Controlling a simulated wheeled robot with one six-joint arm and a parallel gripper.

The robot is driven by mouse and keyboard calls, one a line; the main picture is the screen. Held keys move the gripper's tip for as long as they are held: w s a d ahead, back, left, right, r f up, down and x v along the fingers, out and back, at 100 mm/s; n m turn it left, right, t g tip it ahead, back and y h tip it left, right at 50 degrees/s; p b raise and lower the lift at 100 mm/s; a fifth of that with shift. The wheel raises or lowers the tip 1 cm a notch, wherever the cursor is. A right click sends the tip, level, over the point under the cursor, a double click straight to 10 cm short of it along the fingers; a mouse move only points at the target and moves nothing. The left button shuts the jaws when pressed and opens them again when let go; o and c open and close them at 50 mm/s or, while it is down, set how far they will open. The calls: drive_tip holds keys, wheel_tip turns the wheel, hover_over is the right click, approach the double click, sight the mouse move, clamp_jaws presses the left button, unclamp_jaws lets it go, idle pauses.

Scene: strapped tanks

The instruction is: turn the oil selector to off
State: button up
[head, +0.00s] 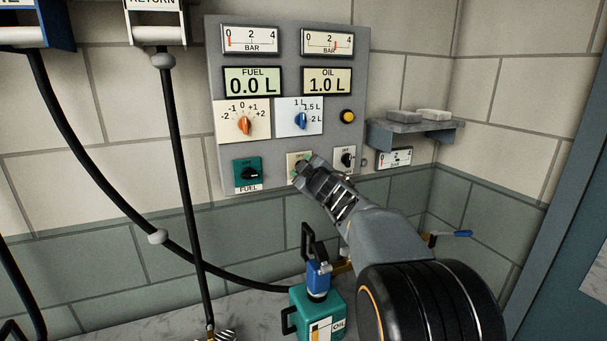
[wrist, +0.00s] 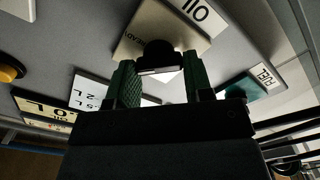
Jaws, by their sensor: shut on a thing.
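The oil selector is a black knob (wrist: 160,55) on a cream plate (wrist: 135,40), seen in the wrist view beside a white label reading OIL. Only part of a word, "EAD", shows on the plate. My gripper (wrist: 160,78) is shut on the knob, with one green padded finger on each side. In the head view my gripper (head: 308,171) reaches the lower middle of the grey panel and covers most of the cream plate (head: 292,160). I cannot tell which mark the knob points to.
The fuel selector (head: 248,172) on a green plate is left of my gripper. Another black knob (head: 346,159) on a white plate is close on the right. Orange (head: 244,125) and blue (head: 301,120) dials sit above. A green oil can (head: 318,315) stands below, near my arm.

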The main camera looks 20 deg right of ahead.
drive_tip(key=shift+f+n+b, duration=0.2)
drive_tip(key=shift+n+b, duration=1.45)
drive_tip(key=shift+n, duration=2.85)
drive_tip(key=o, duration=0.9)
drive_tip(key=s, duration=1.3)
drive_tip(key=shift+s+a, duration=0.1)
drive_tip(key=shift+s, duration=0.3)
